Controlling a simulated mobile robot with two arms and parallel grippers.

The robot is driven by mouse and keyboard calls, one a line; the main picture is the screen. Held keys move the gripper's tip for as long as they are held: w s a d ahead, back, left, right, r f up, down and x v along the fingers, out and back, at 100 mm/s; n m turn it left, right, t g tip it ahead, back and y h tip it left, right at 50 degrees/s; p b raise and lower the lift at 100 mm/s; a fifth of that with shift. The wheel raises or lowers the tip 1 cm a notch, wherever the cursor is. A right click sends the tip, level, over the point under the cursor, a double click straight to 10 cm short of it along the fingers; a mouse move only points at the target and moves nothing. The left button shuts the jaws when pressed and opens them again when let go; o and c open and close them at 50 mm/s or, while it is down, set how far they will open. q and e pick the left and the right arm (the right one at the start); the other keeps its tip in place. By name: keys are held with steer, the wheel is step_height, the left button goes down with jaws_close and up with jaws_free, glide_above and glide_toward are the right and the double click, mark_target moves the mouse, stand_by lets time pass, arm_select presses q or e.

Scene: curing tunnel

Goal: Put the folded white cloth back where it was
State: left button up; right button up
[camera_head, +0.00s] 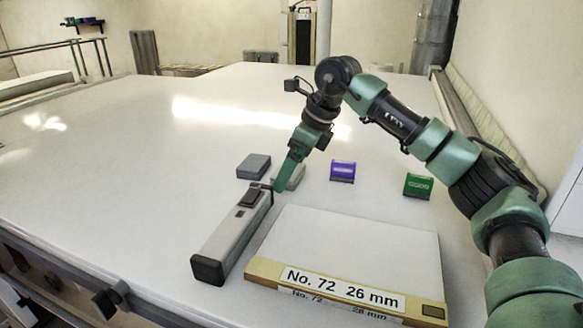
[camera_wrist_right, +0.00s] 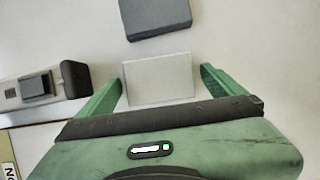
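The folded white cloth (camera_wrist_right: 158,78) looks like a flat, pale rectangle in the right wrist view, lying between the two green fingers of my right gripper (camera_wrist_right: 160,80). The fingers are spread apart, one on each side of it, with no clear grip. In the head view the right gripper (camera_head: 284,178) points down at the table, and the cloth (camera_head: 296,177) shows only partly behind its fingers. My left gripper is not in view.
A grey block (camera_head: 253,167) lies just left of the gripper. A grey handheld device (camera_head: 233,235) and a white slab labelled No. 72 26 mm (camera_head: 350,245) lie in front. Purple (camera_head: 343,171) and green (camera_head: 418,186) boxes stand right. The white table (camera_head: 120,150) is clear at left.

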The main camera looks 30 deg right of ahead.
steer(key=shift+a+f, duration=0.1)
steer(key=shift+f, duration=0.05)
steer(key=shift+r, duration=0.25)
steer(key=shift+s+r, duration=0.1)
steer(key=shift+r, duration=0.1)
steer(key=b+v, duration=0.2)
steer(key=v, duration=0.9)
steer(key=shift+r+b, duration=0.35)
